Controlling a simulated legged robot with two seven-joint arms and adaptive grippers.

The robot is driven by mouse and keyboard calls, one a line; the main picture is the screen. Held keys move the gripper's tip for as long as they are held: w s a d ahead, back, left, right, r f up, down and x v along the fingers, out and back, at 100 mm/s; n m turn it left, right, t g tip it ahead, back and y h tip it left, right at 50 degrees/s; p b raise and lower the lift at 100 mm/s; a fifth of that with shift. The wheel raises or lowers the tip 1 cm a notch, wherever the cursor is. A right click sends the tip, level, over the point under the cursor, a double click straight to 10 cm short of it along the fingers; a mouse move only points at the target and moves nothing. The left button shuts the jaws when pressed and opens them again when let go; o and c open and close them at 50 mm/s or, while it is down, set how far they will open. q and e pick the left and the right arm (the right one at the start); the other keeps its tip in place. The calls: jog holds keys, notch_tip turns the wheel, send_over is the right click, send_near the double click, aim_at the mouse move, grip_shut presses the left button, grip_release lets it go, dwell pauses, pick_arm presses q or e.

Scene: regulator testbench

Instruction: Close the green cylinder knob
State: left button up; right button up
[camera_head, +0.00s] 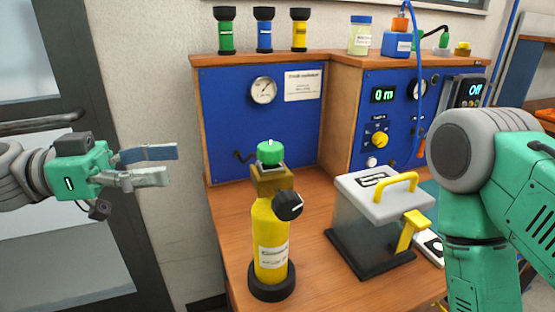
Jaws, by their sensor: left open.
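A yellow cylinder (269,238) stands upright in a black base on the wooden bench. The green knob (270,152) sits on top of its brass-coloured valve block (272,180). A black round knob (288,205) with a white mark is on the cylinder's right side. My left gripper (172,164) is open and empty, to the left of the green knob at about the same picture height, clearly apart from it. My right arm (490,190) fills the right side of the picture; its gripper is not in view.
A clear box (372,235) with a grey lid and yellow handle stands right of the cylinder. Behind is a blue panel (225,120) with a gauge (263,90). Several small flashlight-like items stand on the shelf above. A blue hose (416,90) hangs at the right.

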aim_at(275, 145)
pick_arm(q)
jog(key=shift+m, duration=0.4)
jog(key=d, duration=0.4)
jog(key=d+r, duration=0.1)
jog(key=d, duration=0.3)
jog(key=w+d+p, duration=0.1)
jog(key=d, duration=0.3)
jog(key=shift+r, duration=0.25)
jog(key=shift+w+d, duration=0.15)
jog(key=shift+d, duration=0.1)
jog(key=shift+w+f, duration=0.1)
jog(key=shift+w, duration=0.1)
jog(key=d, duration=0.3)
jog(key=shift+d, duration=0.55)
jog(key=c, duration=1.1)
jog(key=shift+a, duration=1.05)
grip_shut()
jog(key=shift+a, duration=0.25)
jog(key=shift+d+f, duration=0.15)
jog(key=shift+d, duration=0.6)
pick_arm(e)
jog(key=shift+d+r, duration=0.35)
jog(key=shift+d, duration=0.4)
